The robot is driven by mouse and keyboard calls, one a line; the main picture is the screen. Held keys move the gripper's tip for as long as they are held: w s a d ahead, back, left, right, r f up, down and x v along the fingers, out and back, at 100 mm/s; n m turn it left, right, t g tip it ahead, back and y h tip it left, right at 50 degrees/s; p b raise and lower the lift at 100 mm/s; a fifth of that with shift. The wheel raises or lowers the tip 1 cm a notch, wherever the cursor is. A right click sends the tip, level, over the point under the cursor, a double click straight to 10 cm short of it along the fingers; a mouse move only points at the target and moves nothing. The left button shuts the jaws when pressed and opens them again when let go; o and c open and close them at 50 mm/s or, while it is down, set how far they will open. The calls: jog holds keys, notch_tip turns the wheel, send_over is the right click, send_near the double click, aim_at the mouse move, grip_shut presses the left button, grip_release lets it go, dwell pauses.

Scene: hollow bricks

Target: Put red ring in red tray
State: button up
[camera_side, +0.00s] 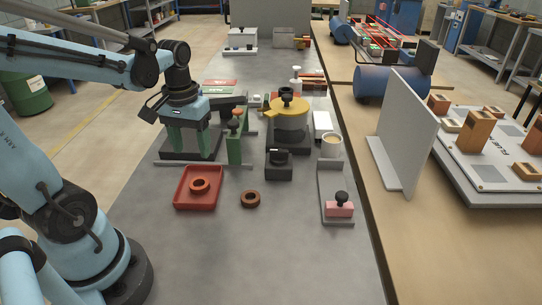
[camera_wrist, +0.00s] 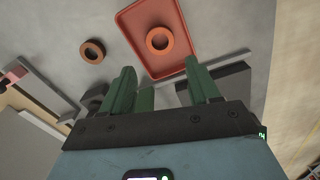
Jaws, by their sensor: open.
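The red ring (camera_side: 200,191) lies flat inside the red tray (camera_side: 181,188), near its middle. In the wrist view the ring (camera_wrist: 170,41) looks orange-red and rests on the floor of the tray (camera_wrist: 184,28), clear of the walls. My gripper (camera_side: 190,150) is behind the tray in the side view, with its green fingers pointing down. In the wrist view the gripper (camera_wrist: 160,68) has its fingers apart, with nothing held between them. The fingers are apart from the ring.
A brown ring (camera_side: 250,204) lies on the grey table right of the tray. A green upright fixture (camera_side: 235,148) stands close beside my gripper. A black block (camera_side: 278,165), a yellow-topped round part (camera_side: 288,108) and a pink block (camera_side: 340,210) stand further right. The front table is clear.

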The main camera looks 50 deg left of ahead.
jog(key=w+d+r+m+t, duration=0.2)
jog(key=d+m+t, duration=0.4)
jog(key=d, duration=0.5)
jog(key=shift+w+r+t, duration=0.4)
jog(key=shift+w+t, duration=0.05)
jog(key=shift+t, duration=0.15)
dwell(0.7)
